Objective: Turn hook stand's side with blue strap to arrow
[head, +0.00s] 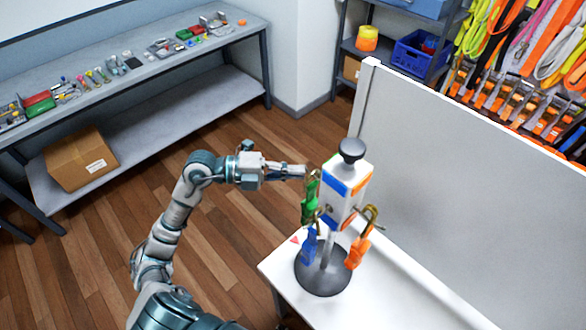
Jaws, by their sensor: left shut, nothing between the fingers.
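The hook stand (341,192) stands upright on a white table, with a black knob on top, a white block with blue and orange patches, and a round dark base (322,281). A green strap (309,203) hangs at its left, a blue strap (308,248) hangs lower at the front left, and an orange strap (358,252) hangs from a brass hook at the right. A small red arrow (295,240) lies on the table left of the blue strap. My left gripper (303,172) is shut and empty, its tips close to the green strap's top; contact is unclear. My right gripper is out of view.
A grey-white panel (450,170) rises along the table's (400,305) back right, close behind the stand. The wooden floor left of the table is open. A workbench (120,80) with small parts stands along the far left wall; straps hang at the upper right.

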